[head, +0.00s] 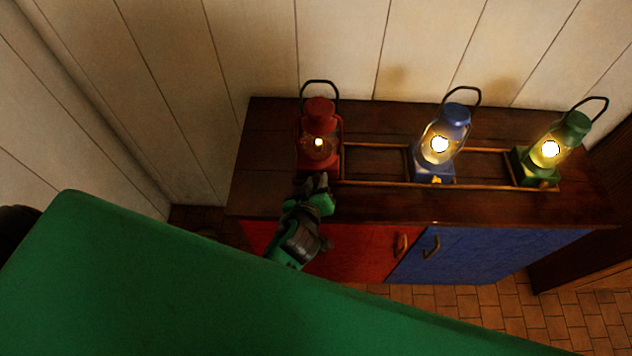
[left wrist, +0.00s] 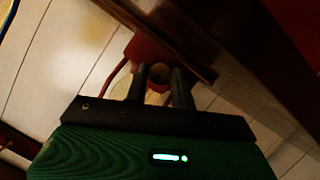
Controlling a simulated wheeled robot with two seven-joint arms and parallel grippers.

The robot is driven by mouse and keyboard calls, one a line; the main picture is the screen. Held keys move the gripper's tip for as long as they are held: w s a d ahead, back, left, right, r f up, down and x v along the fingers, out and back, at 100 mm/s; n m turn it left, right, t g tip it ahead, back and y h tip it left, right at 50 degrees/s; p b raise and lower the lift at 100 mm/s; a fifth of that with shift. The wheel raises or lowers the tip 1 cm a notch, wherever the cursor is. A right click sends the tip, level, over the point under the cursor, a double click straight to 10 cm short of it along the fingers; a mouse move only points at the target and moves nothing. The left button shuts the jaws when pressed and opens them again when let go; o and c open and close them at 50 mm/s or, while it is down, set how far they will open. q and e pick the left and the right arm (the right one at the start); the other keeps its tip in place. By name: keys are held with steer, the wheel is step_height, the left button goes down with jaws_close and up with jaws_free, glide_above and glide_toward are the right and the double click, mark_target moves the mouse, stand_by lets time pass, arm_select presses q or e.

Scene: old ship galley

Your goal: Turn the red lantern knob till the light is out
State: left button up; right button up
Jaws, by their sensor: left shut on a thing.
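The red lantern (head: 318,112) stands at the left end of the wooden cabinet top. A small, dim yellow flame shows in its glass, much weaker than the lights beside it. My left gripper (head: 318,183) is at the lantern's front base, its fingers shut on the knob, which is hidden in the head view. In the left wrist view, the two dark fingers (left wrist: 158,78) reach to the red lantern (left wrist: 146,50), with a small brownish-red part, seemingly the knob (left wrist: 156,86), between them. My right gripper is in neither view.
A blue lantern (head: 455,115) and a green lantern (head: 574,126), both brightly lit, stand to the right. A low wooden rail (head: 385,185) runs between the lanterns. The cabinet (head: 300,211) has red and blue doors. A plank wall (head: 340,45) stands close behind.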

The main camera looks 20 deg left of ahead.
arm_select(q)
steer(key=o, duration=1)
